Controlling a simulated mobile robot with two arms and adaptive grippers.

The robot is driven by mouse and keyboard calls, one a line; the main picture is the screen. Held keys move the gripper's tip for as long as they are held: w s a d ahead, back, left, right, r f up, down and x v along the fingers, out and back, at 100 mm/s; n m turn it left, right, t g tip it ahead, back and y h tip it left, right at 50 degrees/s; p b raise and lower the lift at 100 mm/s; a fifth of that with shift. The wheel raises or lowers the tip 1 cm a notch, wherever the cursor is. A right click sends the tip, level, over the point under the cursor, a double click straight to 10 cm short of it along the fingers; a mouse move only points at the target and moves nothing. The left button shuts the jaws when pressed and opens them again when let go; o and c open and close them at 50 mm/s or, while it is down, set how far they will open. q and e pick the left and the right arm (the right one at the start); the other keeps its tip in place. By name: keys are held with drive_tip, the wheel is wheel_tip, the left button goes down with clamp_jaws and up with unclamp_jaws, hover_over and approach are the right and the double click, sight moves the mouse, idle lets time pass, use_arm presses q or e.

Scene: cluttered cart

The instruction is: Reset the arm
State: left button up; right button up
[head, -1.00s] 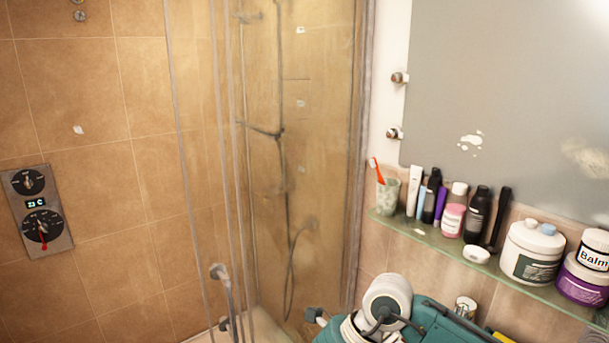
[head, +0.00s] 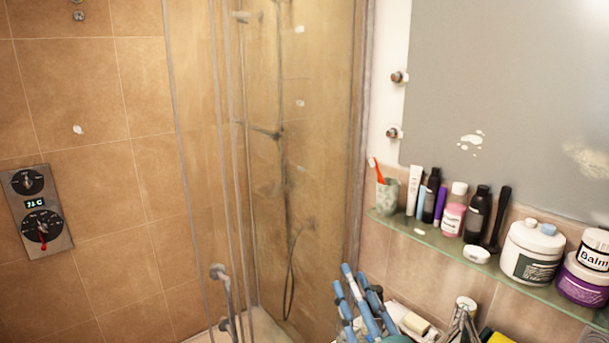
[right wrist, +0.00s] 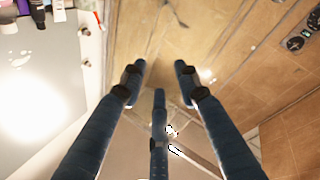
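My right gripper (head: 362,303) shows at the bottom of the head view. Its slim blue fingers point up, in front of the wall below the glass shelf. In the right wrist view the same gripper (right wrist: 158,78) shows three blue fingers with dark joints. They are spread apart with nothing between them, so it is open and empty. Beyond the fingertips is tan tile and glass. My left gripper is in neither current view.
A glass shelf (head: 404,230) on the right carries a cup with a toothbrush (head: 387,194), bottles and white jars (head: 531,251) below a mirror (head: 500,95). A shower panel (head: 250,150) fills the middle. A control plate (head: 38,212) is on the tiled wall. Items crowd the bottom right.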

drive_tip(key=s+d+f+m+g+h, duration=0.2)
drive_tip(key=s+d+f+m+g, duration=0.15)
drive_tip(key=f, duration=0.35)
drive_tip(key=s+d+f+m+g+h, duration=0.2)
drive_tip(key=d+f, duration=0.2)
drive_tip(key=f, duration=0.3)
drive_tip(key=s+d+f+m+g+h, duration=0.2)
drive_tip(key=s+d+f+m+g, duration=0.1)
drive_tip(key=f, duration=0.5)
drive_tip(key=s+d+f+m+g, duration=0.1)
drive_tip(key=s+f+g, duration=0.4)
drive_tip(key=s, duration=0.6)
drive_tip(key=s+f+m+g, duration=0.1)
drive_tip(key=s+f+g, duration=0.2)
drive_tip(key=s+f, duration=0.55)
wheel_tip(320, 180, down, 26)
drive_tip(key=s+g+b, duration=0.1)
drive_tip(key=s+b, duration=0.1)
drive_tip(key=s, duration=0.1)
drive_tip(key=s+d+f+g+b, duration=0.1)
drive_tip(key=s+d+f+b, duration=0.1)
drive_tip(key=s+f, duration=1.5)
drive_tip(key=shift+d+f+y, duration=0.3)
drive_tip(key=shift+d+f, duration=0.35)
drive_tip(key=shift+f, duration=0.2)
